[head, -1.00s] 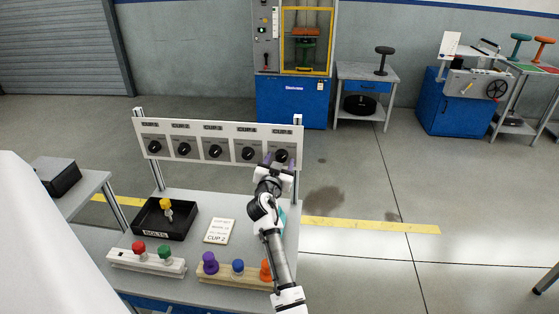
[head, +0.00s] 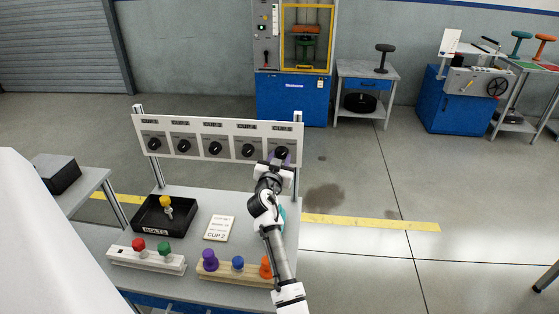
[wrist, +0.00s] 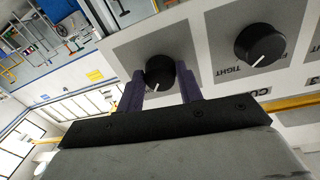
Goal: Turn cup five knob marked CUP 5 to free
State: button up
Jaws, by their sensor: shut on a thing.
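A white panel (head: 228,126) on two posts carries a row of black round knobs with white pointer lines. The knob at the right end (head: 281,152) is the one at my gripper, and it also shows in the wrist view (wrist: 160,72). My gripper (wrist: 161,84) has a purple finger on each side of this knob and is shut on it. The label above this knob is too small to read. The neighbouring knob (wrist: 260,45) stands free, with the word TIGHT beside it. The wrist view is strongly tilted.
The bench under the panel holds a black BOLTS tray (head: 150,222), a card reading CUP 2 (head: 218,228), a white block (head: 145,258) with red and green knobs, and a wooden block (head: 232,274) with purple, blue and orange pegs. Open floor lies to the right.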

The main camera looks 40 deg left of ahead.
jog(key=n+b, duration=0.2)
jog(key=n, duration=0.1)
jog(key=shift+f+n+b, duration=0.15)
jog(key=shift+n+b, duration=0.15)
jog(key=shift+n, duration=0.1)
jog(key=n, duration=0.2)
jog(key=n+b, duration=0.1)
jog(key=n, duration=0.1)
jog(key=shift+w+d+n+t+y, duration=0.1)
jog(key=shift+d+n+t+y, duration=0.05)
jog(key=shift+n+t+y, duration=0.2)
jog(key=n, duration=0.5)
jog(key=shift+d+r+y, duration=0.1)
jog(key=shift+r+y, duration=0.1)
jog(key=shift+y, duration=0.05)
jog(key=shift+w+r+n+y+p, duration=0.1)
jog(key=shift+n+y+p, duration=0.2)
jog(key=shift+n+p, duration=1.5)
jog(key=shift+n+b, duration=0.7)
jog(key=shift+n, duration=0.05)
jog(key=o, duration=1)
